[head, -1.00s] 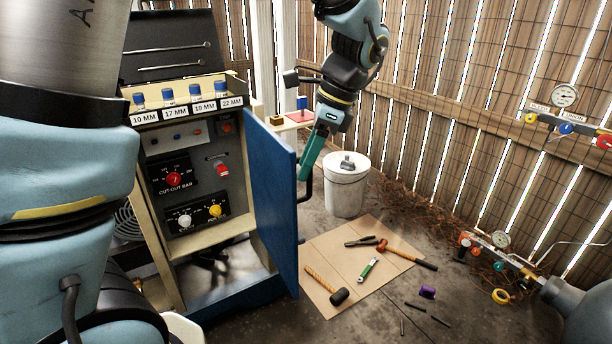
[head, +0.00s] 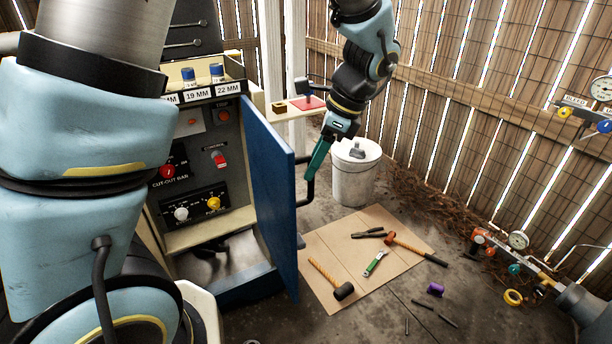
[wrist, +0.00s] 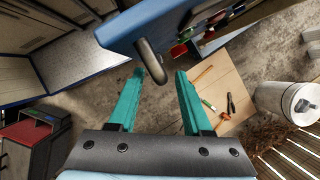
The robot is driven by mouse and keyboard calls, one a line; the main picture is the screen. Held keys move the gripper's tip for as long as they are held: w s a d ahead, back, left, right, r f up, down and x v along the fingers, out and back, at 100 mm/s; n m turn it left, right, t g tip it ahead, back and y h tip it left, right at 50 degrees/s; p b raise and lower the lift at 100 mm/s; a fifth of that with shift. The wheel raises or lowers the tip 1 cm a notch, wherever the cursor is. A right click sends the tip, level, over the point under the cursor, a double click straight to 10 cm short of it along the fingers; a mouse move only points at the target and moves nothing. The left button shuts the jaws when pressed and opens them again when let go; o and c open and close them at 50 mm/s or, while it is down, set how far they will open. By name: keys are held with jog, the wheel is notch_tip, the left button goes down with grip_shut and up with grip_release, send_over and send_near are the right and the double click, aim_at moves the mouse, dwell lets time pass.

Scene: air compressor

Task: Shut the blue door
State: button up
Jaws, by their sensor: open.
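The blue door (head: 268,190) of the compressor cabinet stands open, swung out towards me, with the control panel showing at its left. The door also crosses the top of the wrist view (wrist: 165,22). Its curved grey handle (wrist: 150,62) sticks out from the outer face. My gripper (head: 312,168) is on the outer side of the door, beside the handle. In the wrist view my gripper (wrist: 160,75) has its two teal fingers apart, with the handle's end between or just above the fingertips. I cannot tell whether they touch.
The cabinet panel (head: 200,150) has knobs and a red switch. A white bucket (head: 356,180) stands behind my gripper. A cardboard sheet (head: 335,250) with a mallet, hammer and pliers lies on the floor. A gauge pipe (head: 520,250) is at right, by the slatted fence.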

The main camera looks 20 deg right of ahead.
jog(key=shift+x, duration=2.4)
grip_shut()
